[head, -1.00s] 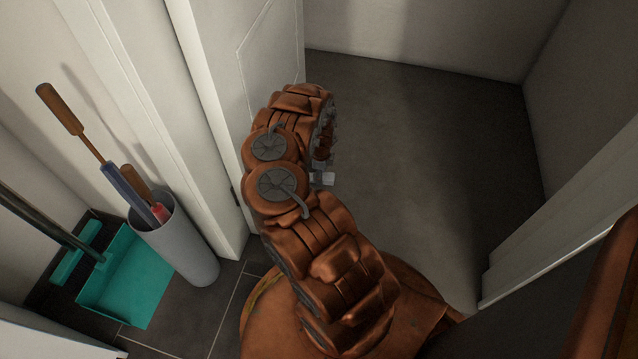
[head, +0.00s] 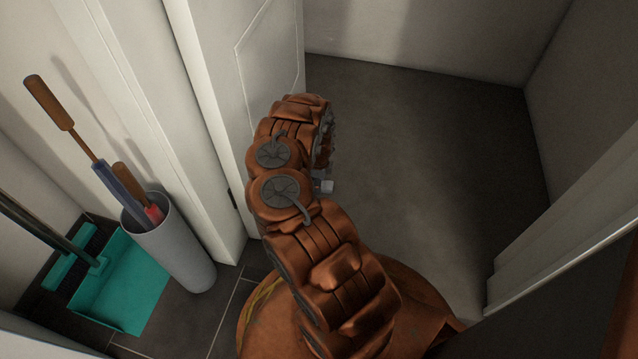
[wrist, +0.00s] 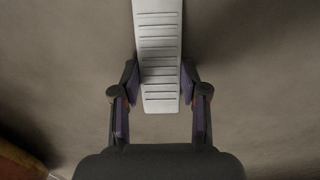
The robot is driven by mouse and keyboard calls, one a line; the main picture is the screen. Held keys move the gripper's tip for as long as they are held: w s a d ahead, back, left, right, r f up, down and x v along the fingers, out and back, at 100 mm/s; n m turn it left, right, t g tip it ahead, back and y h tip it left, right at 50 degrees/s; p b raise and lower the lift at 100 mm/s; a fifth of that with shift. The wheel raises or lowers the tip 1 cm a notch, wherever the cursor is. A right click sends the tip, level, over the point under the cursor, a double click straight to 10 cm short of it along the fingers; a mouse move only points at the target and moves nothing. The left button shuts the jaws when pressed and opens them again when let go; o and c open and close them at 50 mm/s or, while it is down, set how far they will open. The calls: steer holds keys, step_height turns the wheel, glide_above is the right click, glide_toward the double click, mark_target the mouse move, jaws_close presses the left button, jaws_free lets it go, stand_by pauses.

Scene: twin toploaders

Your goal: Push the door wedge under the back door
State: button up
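The door wedge (wrist: 158,50) is a long pale grey piece with ribs across it. In the wrist view it runs from the top edge down between the two fingers of my gripper (wrist: 159,82). The dark fingers with purple pads appear closed against both its long sides. In the head view my arm hides most of the gripper, and only a small pale grey bit shows beside it. A white panelled door (head: 268,60) stands open to the left of my arm. Its bottom edge is largely hidden by my arm. I cannot tell whether the wedge touches the floor.
A grey cylinder bin (head: 180,250) with brown-handled tools stands at the left, outside the door frame. A teal dustpan (head: 120,285) lies beside it on dark tiles. A white frame (head: 560,240) borders the right. The grey floor (head: 430,150) beyond the doorway is clear.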

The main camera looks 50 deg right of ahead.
steer(key=o, duration=0.4)
step_height(320, 180, up, 12)
steer(key=p, duration=0.7)
steer(key=shift+r, duration=0.15)
